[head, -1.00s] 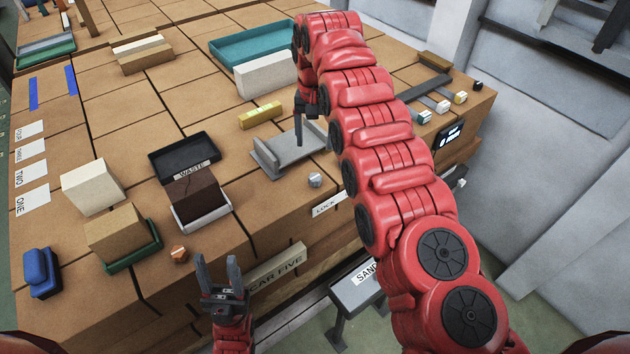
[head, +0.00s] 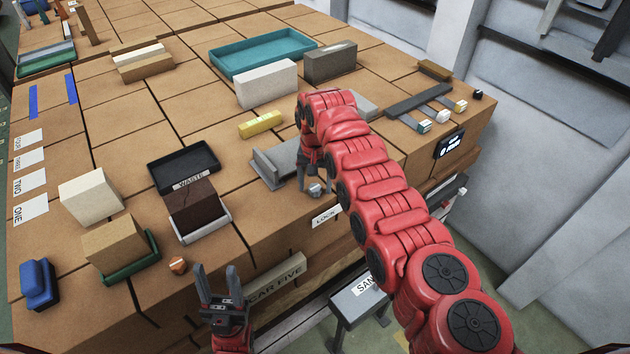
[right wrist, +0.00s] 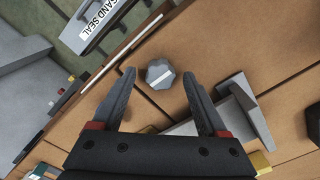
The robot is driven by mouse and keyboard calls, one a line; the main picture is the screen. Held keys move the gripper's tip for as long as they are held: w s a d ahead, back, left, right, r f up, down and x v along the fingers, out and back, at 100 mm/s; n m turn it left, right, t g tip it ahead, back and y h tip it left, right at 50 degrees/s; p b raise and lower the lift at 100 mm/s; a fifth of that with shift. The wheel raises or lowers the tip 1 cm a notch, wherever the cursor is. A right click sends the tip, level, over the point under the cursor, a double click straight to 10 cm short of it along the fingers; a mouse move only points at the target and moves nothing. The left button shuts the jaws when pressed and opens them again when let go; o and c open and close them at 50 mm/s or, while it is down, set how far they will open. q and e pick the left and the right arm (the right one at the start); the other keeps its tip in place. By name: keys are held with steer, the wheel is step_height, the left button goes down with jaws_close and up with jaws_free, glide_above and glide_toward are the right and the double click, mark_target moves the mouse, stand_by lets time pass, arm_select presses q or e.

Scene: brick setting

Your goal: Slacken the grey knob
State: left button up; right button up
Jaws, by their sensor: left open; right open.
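The grey knob (head: 315,190) is a small faceted piece with a pale bar on top, at the table's front edge above the LOCK label (head: 326,216). It also shows in the right wrist view (right wrist: 159,75), between the fingertips, with a gap on each side. My right gripper (head: 316,184) is open and points down at the knob; its height over the table is hard to tell. My left gripper (head: 217,272) is open and empty in front of the table's front edge, far left of the knob.
A grey bracket (head: 264,172) stands close behind and left of the knob. A yellow block (head: 261,124) and a white block (head: 266,86) lie farther back. The WASTE tray (head: 184,160) and a dark brown brick (head: 193,198) are left. The SAND SEAL box (head: 352,300) is below the edge.

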jaws_close()
stand_by(0.3)
